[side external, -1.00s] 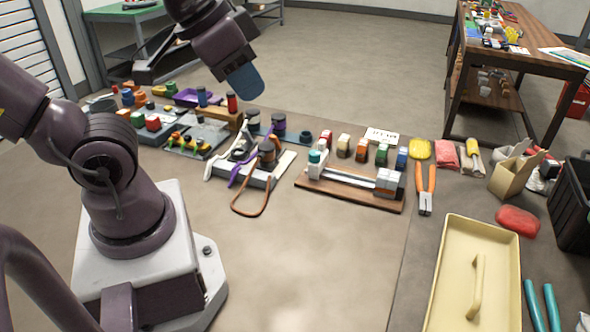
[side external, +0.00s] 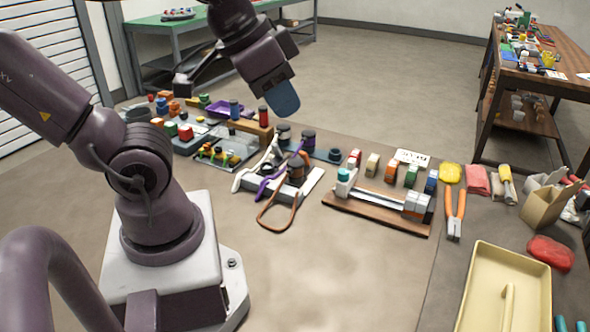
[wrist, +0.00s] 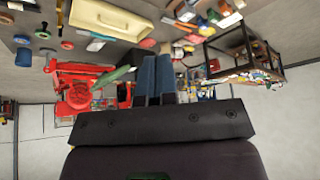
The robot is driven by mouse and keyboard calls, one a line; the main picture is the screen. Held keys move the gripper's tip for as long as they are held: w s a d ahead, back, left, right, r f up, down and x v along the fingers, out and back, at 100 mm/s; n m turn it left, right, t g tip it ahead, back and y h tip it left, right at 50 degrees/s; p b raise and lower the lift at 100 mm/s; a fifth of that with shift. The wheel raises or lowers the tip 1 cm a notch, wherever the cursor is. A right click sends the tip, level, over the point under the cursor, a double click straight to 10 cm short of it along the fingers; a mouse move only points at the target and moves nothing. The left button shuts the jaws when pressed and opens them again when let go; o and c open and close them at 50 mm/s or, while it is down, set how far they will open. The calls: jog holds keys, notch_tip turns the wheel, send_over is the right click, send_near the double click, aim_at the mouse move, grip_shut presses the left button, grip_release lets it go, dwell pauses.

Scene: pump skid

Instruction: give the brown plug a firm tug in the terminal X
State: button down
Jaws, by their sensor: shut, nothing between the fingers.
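The brown plug (side external: 296,170) is a dark brown cylinder with a brown cable looping forward onto the table. It stands upright at the grey-and-white terminal block (side external: 262,190), beside a purple plug lead (side external: 268,185) and a white one (side external: 250,175). I cannot read any terminal letter, and how deep the plug sits is hidden. My gripper (side external: 284,98) has blue fingers and is shut and empty, in the air behind and above the block, apart from the plug. In the wrist view its fingers (wrist: 157,78) lie together; I cannot make out the plug there.
A wooden board with a rail fixture (side external: 378,210) stands right of the block. Several coloured blocks line up behind it. Orange-handled pliers (side external: 456,215) and a cream tray (side external: 480,290) lie further right. Crowded fixtures (side external: 215,150) stand to the left. The table front is clear.

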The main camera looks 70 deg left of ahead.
jog(key=c, duration=1.6)
grip_release()
jog(key=o, duration=0.4)
jog(key=shift+a+f, duration=0.15)
jog(key=shift+a, duration=0.2)
jog(key=shift+c, duration=0.2)
jog(key=o, duration=0.8)
jog(key=w+a+f+n+g+y, duration=0.1)
jog(key=a+f+n+g, duration=0.1)
jog(key=a+f, duration=0.3)
jog(key=shift+w+a+g+y, duration=0.25)
jog(key=shift+a+g+y, duration=0.15)
jog(key=shift+a+g, duration=0.45)
jog(key=m+y, duration=0.2)
jog(key=m, duration=2.5)
send_near(295, 162)
jog(key=shift+t, duration=0.25)
jog(key=x, duration=0.6)
jog(key=shift+s+f, duration=0.2)
jog(key=shift+f, duration=0.05)
jog(key=shift+x, duration=3.05)
